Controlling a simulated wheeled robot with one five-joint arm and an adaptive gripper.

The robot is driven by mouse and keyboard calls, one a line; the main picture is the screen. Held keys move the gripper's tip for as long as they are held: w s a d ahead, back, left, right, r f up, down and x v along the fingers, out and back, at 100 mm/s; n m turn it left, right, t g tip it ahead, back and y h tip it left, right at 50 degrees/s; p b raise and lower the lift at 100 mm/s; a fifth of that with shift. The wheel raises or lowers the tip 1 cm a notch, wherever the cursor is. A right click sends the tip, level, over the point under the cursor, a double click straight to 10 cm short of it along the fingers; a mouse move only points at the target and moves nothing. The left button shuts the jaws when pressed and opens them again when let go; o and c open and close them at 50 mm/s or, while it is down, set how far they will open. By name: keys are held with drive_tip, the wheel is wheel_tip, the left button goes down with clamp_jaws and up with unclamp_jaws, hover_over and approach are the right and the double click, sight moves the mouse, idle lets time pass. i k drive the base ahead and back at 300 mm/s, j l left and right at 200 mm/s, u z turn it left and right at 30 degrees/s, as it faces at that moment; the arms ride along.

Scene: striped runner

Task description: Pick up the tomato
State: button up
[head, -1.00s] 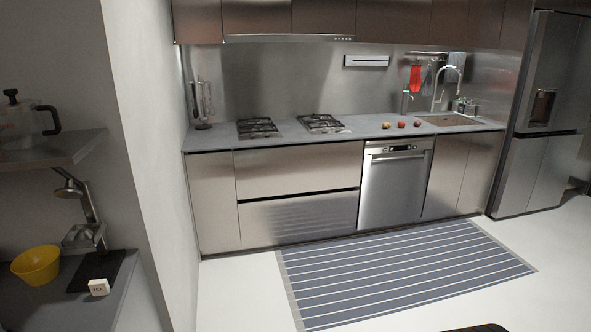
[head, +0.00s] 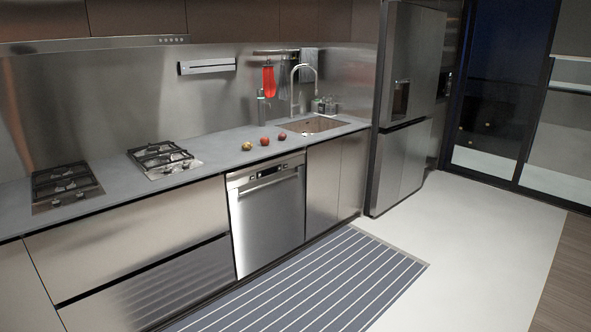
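Three small round items sit in a row on the grey counter (head: 210,157), between the stove burners and the sink. The left one is yellowish (head: 247,146). The middle one is red (head: 264,141) and the right one is dark red (head: 282,136). They are too small to tell for sure which is the tomato. My gripper is not in the head view.
A dishwasher (head: 268,205) stands below the round items. The sink (head: 314,125) with a tall faucet is to their right, then a steel fridge (head: 402,150). A striped runner (head: 315,290) lies before the cabinets. The pale floor (head: 475,240) at right is clear.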

sight(263, 142)
drive_tip(key=i+l, duration=0.15)
drive_tip(key=i, duration=0.45)
drive_tip(key=i+l, duration=0.2)
drive_tip(key=i, duration=0.35)
drive_tip(key=i+l+u, duration=0.85)
drive_tip(key=i+l, duration=0.2)
drive_tip(key=l, duration=0.3)
